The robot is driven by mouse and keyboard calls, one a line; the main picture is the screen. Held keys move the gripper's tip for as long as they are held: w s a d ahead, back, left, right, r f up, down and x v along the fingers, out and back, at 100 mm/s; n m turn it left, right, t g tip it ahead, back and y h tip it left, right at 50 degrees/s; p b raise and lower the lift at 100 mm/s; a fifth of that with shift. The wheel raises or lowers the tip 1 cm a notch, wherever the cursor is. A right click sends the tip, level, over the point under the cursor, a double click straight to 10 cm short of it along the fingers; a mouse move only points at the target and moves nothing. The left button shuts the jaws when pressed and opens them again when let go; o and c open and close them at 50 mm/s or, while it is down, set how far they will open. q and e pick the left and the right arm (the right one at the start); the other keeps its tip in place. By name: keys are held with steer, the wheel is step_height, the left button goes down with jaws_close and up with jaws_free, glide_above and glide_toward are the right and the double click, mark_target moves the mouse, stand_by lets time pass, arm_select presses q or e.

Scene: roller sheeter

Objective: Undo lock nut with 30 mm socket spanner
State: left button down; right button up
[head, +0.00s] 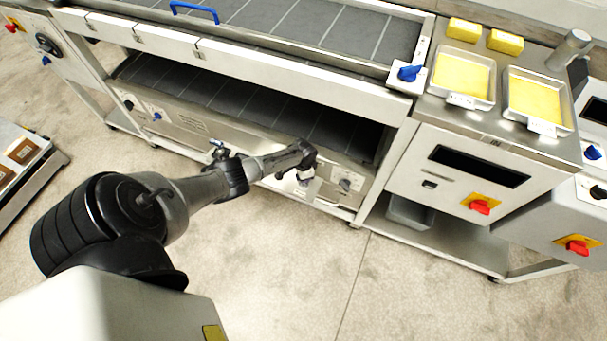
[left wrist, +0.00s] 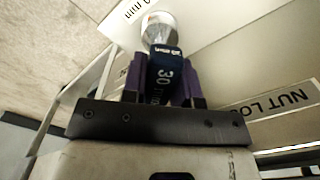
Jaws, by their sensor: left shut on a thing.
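My left gripper (left wrist: 163,82) is shut on the 30 mm socket spanner (left wrist: 164,68). The spanner has a dark blue grip marked "30 mm" between purple fingers, with a shiny round metal socket end (left wrist: 158,27) beyond them. In the head view, my left gripper (head: 303,178) is at the lower front panel of the sheeter, and the spanner is too small to make out there. The lock nut cannot be made out in either view. A label beginning "NUT LO" (left wrist: 290,98) is on the pale panel beside the gripper. My right gripper is not in view.
The sheeter's lower belt (head: 240,95) runs above the panel, and a small dark fitting (head: 345,184) is right of the gripper. Trays of yellow sheets (head: 462,78) stand on the right-hand table. The floor (head: 290,270) in front is clear.

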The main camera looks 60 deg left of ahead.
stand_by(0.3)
arm_select(q)
steer(key=shift+r+n+p, duration=0.1)
steer(key=shift+n+p, duration=0.25)
steer(key=shift+n, duration=1.55)
steer(key=shift+p, duration=0.3)
steer(key=shift+n, duration=0.9)
steer(key=shift+m, duration=0.4)
